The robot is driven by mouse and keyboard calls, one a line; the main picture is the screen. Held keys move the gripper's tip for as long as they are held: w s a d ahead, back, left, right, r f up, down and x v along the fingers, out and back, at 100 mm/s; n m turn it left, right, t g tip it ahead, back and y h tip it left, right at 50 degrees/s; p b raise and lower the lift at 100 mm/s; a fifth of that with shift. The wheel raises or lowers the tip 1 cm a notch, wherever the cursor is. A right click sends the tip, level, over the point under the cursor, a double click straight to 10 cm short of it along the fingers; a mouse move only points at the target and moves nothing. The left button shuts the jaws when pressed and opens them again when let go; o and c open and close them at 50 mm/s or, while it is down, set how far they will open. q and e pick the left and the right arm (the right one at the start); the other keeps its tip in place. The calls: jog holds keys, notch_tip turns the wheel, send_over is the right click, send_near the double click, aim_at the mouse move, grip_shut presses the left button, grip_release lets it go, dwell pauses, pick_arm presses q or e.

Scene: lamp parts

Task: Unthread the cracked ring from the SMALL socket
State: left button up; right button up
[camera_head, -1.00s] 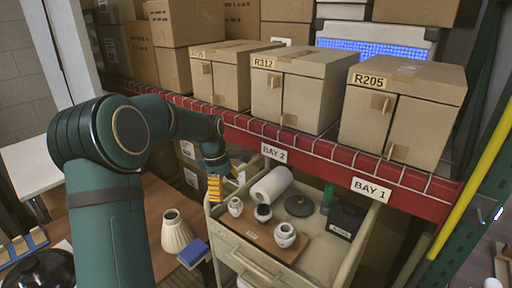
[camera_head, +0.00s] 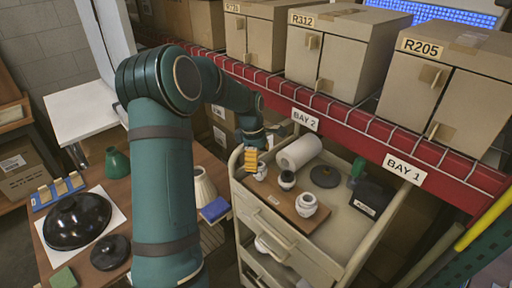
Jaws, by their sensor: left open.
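Several small white sockets stand on a brown board (camera_head: 272,198) on the cart top: one at the back left (camera_head: 261,172), one with a dark top in the middle (camera_head: 287,181), and a larger-looking one in front (camera_head: 306,206). I cannot tell which is marked SMALL, nor make out a crack or a separate ring. My left gripper (camera_head: 250,159), with yellow fingers, is open just above and left of the back-left socket and overlaps its edge in the picture. Whether they touch is unclear. My right gripper is not in view.
The beige cart (camera_head: 330,236) also bears a white roll (camera_head: 299,152), a dark disc (camera_head: 325,176), a green bottle (camera_head: 357,167) and a black box (camera_head: 370,198). A red shelf edge (camera_head: 350,139) runs behind. A wooden table with lampshades (camera_head: 81,220) lies left.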

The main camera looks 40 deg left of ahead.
aim_at(260, 167)
pick_arm(q)
jog(key=shift+w+d+f, duration=0.1)
jog(key=shift+f, duration=0.75)
jog(key=shift+w+d+f, duration=0.1)
jog(key=shift+f, duration=0.7)
jog(key=shift+s, duration=0.1)
jog(key=c, duration=1.4)
jog(key=n, duration=0.3)
jog(key=shift+d, duration=0.1)
jog(key=shift+c, duration=0.2)
jog(key=n, duration=0.2)
jog(key=shift+r+n+t+p, duration=0.1)
jog(key=shift+n+t+p, duration=0.2)
jog(key=shift+n+p, duration=0.1)
jog(key=shift+n+y, duration=0.3)
jog(key=shift+n, duration=0.2)
